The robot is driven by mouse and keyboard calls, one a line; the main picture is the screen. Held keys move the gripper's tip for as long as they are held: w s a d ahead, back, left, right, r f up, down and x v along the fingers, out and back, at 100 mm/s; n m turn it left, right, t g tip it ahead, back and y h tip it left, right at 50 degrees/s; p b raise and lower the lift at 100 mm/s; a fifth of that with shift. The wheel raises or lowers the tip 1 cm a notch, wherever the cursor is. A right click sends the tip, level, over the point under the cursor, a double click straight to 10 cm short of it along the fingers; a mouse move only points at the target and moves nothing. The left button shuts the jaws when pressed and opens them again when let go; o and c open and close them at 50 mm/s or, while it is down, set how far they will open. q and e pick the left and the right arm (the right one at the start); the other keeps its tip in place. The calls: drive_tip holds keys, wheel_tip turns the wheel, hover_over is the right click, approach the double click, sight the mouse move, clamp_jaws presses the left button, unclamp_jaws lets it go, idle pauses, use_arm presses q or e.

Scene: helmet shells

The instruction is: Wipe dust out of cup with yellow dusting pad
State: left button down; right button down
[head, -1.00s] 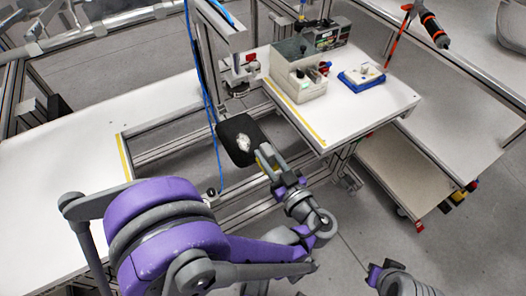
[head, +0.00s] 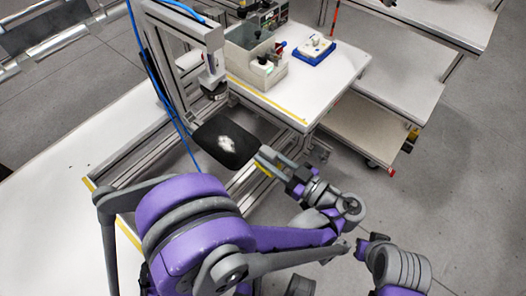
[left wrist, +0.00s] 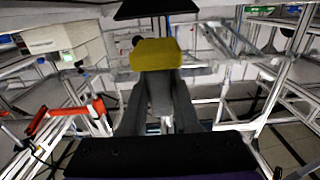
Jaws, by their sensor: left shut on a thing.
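My left gripper (head: 268,160) is shut on the yellow dusting pad (left wrist: 157,54), which sits across its fingertips in the left wrist view. In the head view only a little yellow of the pad (head: 263,166) shows beside the fingers. A black cup-like shell (head: 226,142) with a white dusty patch inside lies just beyond the fingertips. Its dark underside or edge shows at the top of the left wrist view (left wrist: 155,9), past the pad. I cannot tell whether pad and cup touch, or what supports the cup. Part of my right arm shows at lower right, but its gripper fingers do not.
A metal-framed fixture (head: 210,85) with blue hoses stands behind the cup. A white table (head: 318,95) behind holds a grey bin (head: 255,68) and a blue-based tray (head: 314,50). A white bench (head: 50,200) is at left. Floor is open at right.

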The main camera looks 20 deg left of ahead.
use_arm(q)
drive_tip(key=shift+s+d, duration=0.1)
drive_tip(key=shift+d, duration=0.05)
idle(0.4)
drive_tip(key=x, duration=1.5)
drive_tip(key=shift+a, duration=0.25)
drive_tip(key=shift+w+a+f, duration=0.1)
drive_tip(key=shift+w+a, duration=0.15)
drive_tip(key=shift+a, duration=0.05)
drive_tip(key=shift+d+f+b, duration=0.1)
drive_tip(key=shift+f+b, duration=1.15)
drive_tip(key=shift+f, duration=0.55)
drive_tip(key=shift+f+b, duration=0.3)
drive_tip(key=shift+f, duration=0.1)
idle(0.6)
drive_tip(key=shift+d, duration=0.15)
idle(0.5)
drive_tip(key=shift+v, duration=0.75)
